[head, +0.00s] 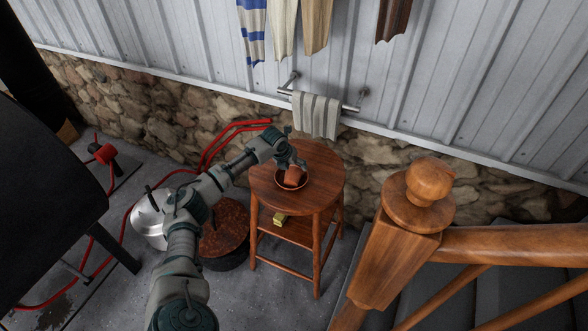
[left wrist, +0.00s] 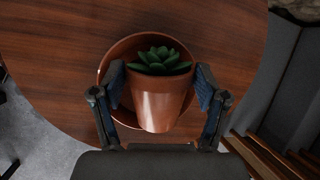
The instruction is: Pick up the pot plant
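The pot plant is a terracotta pot (head: 292,176) with a green succulent, which shows clearly in the left wrist view (left wrist: 160,95). It looks tilted over a round reddish-brown saucer (left wrist: 108,58) on a round wooden stool (head: 322,165). My left gripper (head: 290,160) is over the stool at the pot. The far side of the pot is hidden. My right gripper is not in view.
A wooden railing post (head: 400,240) stands right of the stool. A silver pot (head: 150,215) and a rusty lidded pot (head: 224,240) are on the floor to its left. A striped towel (head: 316,114) hangs on a wall rail behind. A yellow item (head: 281,220) lies on the stool's lower shelf.

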